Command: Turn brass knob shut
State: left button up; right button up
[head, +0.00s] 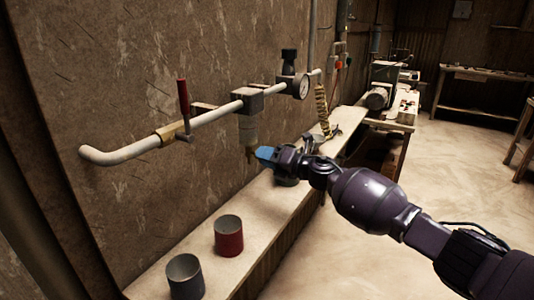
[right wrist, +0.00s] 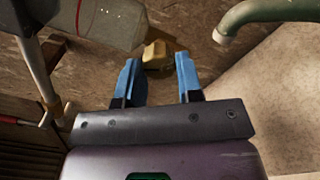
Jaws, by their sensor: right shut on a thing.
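The brass knob (head: 250,154) sits at the bottom of the cloudy bowl (head: 248,130) that hangs under the wall pipe. In the right wrist view the knob (right wrist: 156,54) shows as a yellow piece between my blue fingertips. My right gripper (head: 264,154) reaches in from the right and is shut on the knob. In the right wrist view its two fingers (right wrist: 157,68) stand on either side of the knob, and the bowl (right wrist: 105,20) shows at the upper left. My left gripper is not in view.
The pipe (head: 210,116) carries a red-handled lever (head: 183,97) and a round gauge (head: 301,87). A coiled yellowish hose (head: 321,105) hangs to the right. A red cup (head: 229,238) and a grey cup (head: 185,277) stand on the ledge (head: 268,212) below. The floor at right is open.

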jog(key=m+p, duration=0.2)
jog(key=m, duration=0.3)
jog(key=shift+r, duration=0.1)
dwell(0.3)
dwell(0.4)
jog(key=o, duration=0.9)
